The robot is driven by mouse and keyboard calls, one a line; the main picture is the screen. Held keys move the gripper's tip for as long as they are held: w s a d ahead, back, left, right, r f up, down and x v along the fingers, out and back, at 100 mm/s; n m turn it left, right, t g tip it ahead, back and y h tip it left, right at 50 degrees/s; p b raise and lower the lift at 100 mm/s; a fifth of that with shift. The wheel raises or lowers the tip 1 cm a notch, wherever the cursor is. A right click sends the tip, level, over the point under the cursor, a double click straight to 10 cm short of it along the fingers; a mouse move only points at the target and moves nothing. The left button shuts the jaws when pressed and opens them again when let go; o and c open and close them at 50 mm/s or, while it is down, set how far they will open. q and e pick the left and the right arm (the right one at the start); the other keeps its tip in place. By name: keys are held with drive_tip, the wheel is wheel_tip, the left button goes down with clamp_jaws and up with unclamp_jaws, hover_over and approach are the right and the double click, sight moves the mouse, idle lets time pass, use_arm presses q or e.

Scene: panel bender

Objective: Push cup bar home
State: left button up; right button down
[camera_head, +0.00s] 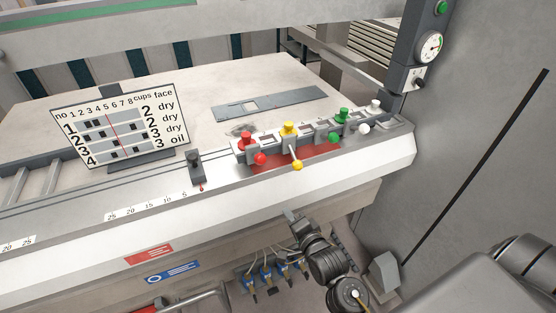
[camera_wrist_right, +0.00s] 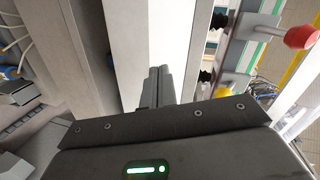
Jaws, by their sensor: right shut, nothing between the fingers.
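A row of colour-knobbed units sits along the machine's front ledge in the head view: red (camera_head: 246,140), yellow (camera_head: 289,128), green (camera_head: 342,115) and white (camera_head: 375,105). Each has a matching ball in front. The yellow ball (camera_head: 297,165) is on a rod that sticks out further over the front edge than the others. No part is labelled as the cup bar. My right gripper (camera_head: 288,213) is below the ledge, in front of the machine, apart from the yellow ball. Its fingers also show pressed together and empty in the right wrist view (camera_wrist_right: 158,85). My left gripper is not in view.
A sign (camera_head: 125,125) with a cup table stands on the bed at left. A grey slotted plate (camera_head: 270,104) lies behind the units. Blue fittings with hoses (camera_head: 267,275) hang under the front. A gauge post (camera_head: 425,50) stands at right. A red knob (camera_wrist_right: 300,37) shows in the wrist view.

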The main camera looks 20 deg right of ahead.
wheel_tip(320, 180, up, 13)
drive_tip(key=s+d+m+t+h, duration=0.1)
drive_tip(key=s+d+m+t, duration=0.1)
drive_tip(key=m+t, duration=0.1)
drive_tip(key=p, duration=0.4)
approach(274, 149)
drive_tip(key=w, duration=0.5)
drive_tip(key=shift+w+r, duration=0.2)
drive_tip(key=shift+r, duration=0.1)
drive_tip(key=shift+w+f, duration=0.15)
drive_tip(key=shift+w, duration=0.55)
drive_tip(key=shift+d, duration=0.1)
